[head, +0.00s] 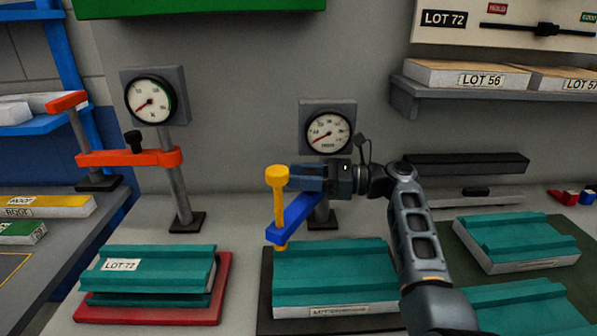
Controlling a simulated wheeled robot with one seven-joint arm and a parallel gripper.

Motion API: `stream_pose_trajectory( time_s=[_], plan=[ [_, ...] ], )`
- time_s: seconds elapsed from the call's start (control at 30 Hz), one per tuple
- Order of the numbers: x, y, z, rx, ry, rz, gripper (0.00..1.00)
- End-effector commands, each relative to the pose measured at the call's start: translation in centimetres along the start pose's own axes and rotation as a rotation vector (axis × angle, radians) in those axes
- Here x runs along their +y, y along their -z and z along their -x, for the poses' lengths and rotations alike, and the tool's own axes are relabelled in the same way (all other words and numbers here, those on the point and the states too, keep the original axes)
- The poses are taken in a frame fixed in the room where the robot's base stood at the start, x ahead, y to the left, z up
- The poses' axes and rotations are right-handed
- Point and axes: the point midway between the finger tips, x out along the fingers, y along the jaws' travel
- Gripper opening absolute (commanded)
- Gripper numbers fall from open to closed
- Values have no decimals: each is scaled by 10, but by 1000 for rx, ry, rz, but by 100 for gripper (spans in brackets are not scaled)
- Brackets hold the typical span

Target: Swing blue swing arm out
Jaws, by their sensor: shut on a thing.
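The blue swing arm (293,219) reaches from a grey post near the wall toward the front left, above the back left corner of a teal panel. An upright yellow handle (279,206) with a wide top stands at its free end. My gripper (288,179) comes in from the right and is shut on the yellow handle just below its top. The fingertips are partly hidden at the handle. My gripper and wrist also hide the upper part of the blue arm's post.
An orange swing arm (130,158) stands at the left over a red tray (150,315) with a teal panel labelled LOT 72. Gauges (328,132) hang behind. More teal panels lie at the right, below a shelf (405,95). Bare bench lies between the two stations.

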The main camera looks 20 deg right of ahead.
Motion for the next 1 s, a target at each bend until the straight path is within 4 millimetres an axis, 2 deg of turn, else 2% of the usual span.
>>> stream_pose_trajectory(
  time_s=[0.57, 0.6, 0.8, 1.0],
  plan=[
    [2, 0, 2, 2, -39, -1, 0],
    [2, 0, 2, 2, -39, -1, 46],
    [2, 0, 2, 1, -38, -1, 65],
    [2, 0, 2, 1, -37, -1, 66]
  ],
)
